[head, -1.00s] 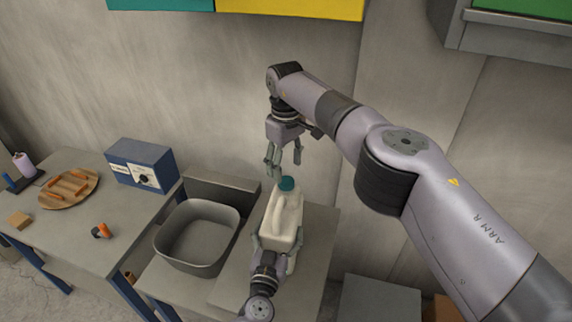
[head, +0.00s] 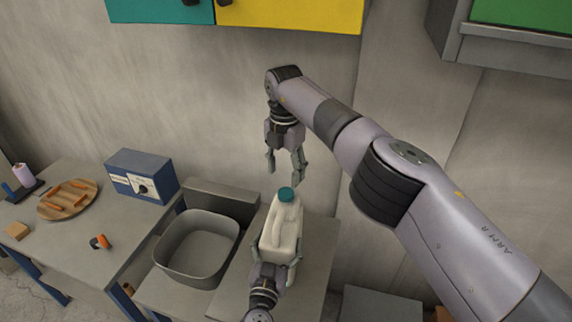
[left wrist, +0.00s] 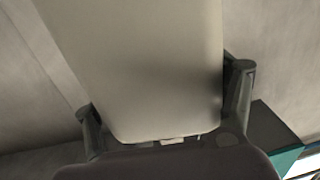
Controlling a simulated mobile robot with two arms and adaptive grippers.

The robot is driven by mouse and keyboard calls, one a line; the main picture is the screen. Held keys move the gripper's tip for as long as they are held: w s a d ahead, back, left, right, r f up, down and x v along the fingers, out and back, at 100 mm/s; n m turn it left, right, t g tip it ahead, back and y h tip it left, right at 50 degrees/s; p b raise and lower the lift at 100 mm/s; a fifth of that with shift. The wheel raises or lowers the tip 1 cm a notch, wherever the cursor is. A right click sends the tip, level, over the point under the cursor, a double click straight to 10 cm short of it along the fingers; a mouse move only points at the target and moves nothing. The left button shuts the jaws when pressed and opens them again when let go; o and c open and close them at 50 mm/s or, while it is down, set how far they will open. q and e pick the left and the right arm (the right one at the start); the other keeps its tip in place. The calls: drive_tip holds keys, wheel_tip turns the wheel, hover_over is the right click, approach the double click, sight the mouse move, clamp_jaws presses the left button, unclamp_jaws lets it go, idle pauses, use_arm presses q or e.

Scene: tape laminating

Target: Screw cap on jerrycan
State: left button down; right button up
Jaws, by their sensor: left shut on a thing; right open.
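The white jerrycan (head: 281,232) stands upright on the grey bench in the head view, with its handle side towards the left. The teal cap (head: 286,194) sits on top at the jerrycan's neck; I cannot tell how tight it is. My left gripper (head: 275,268) is shut on the lower body of the jerrycan from the near side. In the left wrist view the jerrycan's pale wall (left wrist: 140,70) fills the middle between the fingers. My right gripper (head: 286,166) is open and empty, pointing down just above the cap, apart from it.
A grey basin (head: 198,248) sits left of the jerrycan. A blue box with a dial (head: 141,177) and a round wooden board (head: 68,200) are on the left table. The wall (head: 200,90) is behind; cabinets hang above.

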sight(286, 192)
drive_tip(key=n, duration=0.4)
drive_tip(key=shift+r, duration=0.2)
drive_tip(key=n, duration=0.4)
drive_tip(key=shift+r+n, duration=0.15)
drive_tip(key=shift+n, duration=0.15)
drive_tip(key=n, duration=0.3)
drive_tip(key=shift+r+n, duration=0.2)
drive_tip(key=shift+n, duration=0.2)
drive_tip(key=n, duration=0.4)
drive_tip(key=shift+d+r, duration=0.1)
drive_tip(key=shift+r, duration=0.05)
drive_tip(key=shift+f, duration=4.05)
